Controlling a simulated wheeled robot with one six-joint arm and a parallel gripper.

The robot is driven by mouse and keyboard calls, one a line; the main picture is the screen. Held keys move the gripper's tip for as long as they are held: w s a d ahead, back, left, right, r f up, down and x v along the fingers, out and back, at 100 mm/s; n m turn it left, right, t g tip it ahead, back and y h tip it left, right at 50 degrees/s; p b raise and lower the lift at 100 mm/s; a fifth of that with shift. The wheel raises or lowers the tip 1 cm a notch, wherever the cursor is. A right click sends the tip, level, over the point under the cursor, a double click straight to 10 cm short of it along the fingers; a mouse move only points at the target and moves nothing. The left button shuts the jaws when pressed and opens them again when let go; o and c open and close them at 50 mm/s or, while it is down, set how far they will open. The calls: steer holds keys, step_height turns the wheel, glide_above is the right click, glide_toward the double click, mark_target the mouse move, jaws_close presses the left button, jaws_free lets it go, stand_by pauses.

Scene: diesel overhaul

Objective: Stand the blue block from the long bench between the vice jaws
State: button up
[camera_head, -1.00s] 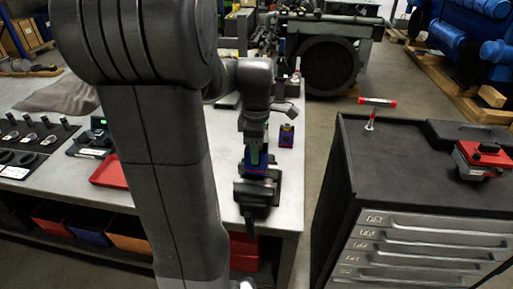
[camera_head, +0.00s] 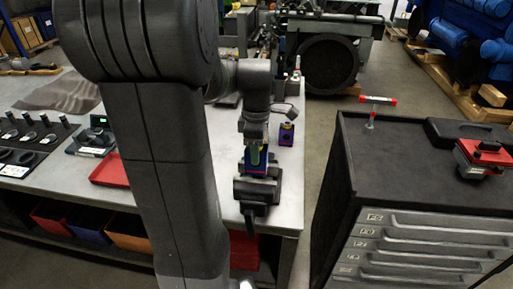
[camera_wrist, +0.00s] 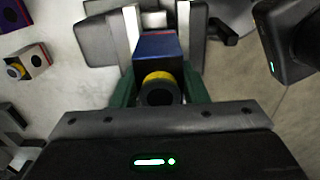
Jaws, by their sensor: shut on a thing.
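The vice (camera_head: 258,190) stands on the bench near its front right corner; its pale jaws (camera_wrist: 183,28) also show in the wrist view. My gripper (camera_head: 256,152), with green fingers, is above the vice and shut on the blue block (camera_wrist: 157,46). The block has a yellow ring and a dark round spot on the end facing the wrist camera. In the head view the block (camera_head: 255,171) is upright at the vice, its lower part at the jaws. I cannot tell whether it touches the vice's bottom.
A red tray (camera_head: 107,171) lies to the left on the bench (camera_head: 288,213). A dark drawer cabinet (camera_head: 400,190) stands to the right across a gap.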

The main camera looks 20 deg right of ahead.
steer(key=shift+f, duration=0.35)
stand_by(0.3)
steer(key=shift+f+b, duration=0.35)
steer(key=shift+f, duration=0.1)
stand_by(0.3)
steer(key=shift+f+b, duration=0.35)
steer(key=shift+f, duration=0.15)
steer(key=shift+f, duration=0.3)
steer(key=shift+f+b, duration=0.3)
steer(key=shift+b, duration=0.1)
steer(key=shift+f, duration=0.3)
stand_by(0.5)
